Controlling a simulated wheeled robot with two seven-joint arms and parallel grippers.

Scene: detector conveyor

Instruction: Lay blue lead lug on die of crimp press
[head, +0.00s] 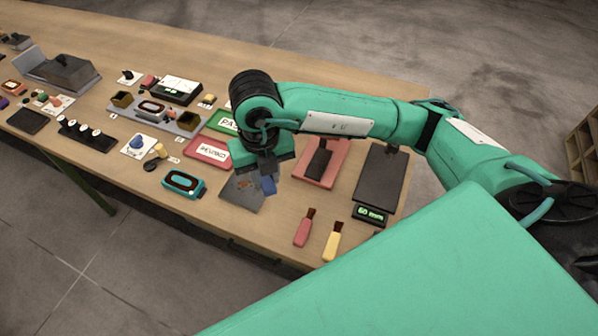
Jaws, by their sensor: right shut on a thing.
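My right gripper (263,170) points down over the front part of the bench, with its arm coming in from the right. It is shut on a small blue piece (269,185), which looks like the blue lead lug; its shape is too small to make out. The blue piece is over or beside a grey plate (240,192) with small reddish marks; I cannot tell whether they touch. A red plate with a dark block (319,163) stands right of the gripper. I cannot tell which fixture is the crimp press. My left gripper is not in view.
A teal-framed device (184,184) and a red tray (208,150) lie left of the gripper. Red (304,228) and yellow (332,242) handled tools lie near the front edge. A dark panel (380,172) with a green display (370,214) is at right. Several small parts crowd the left.

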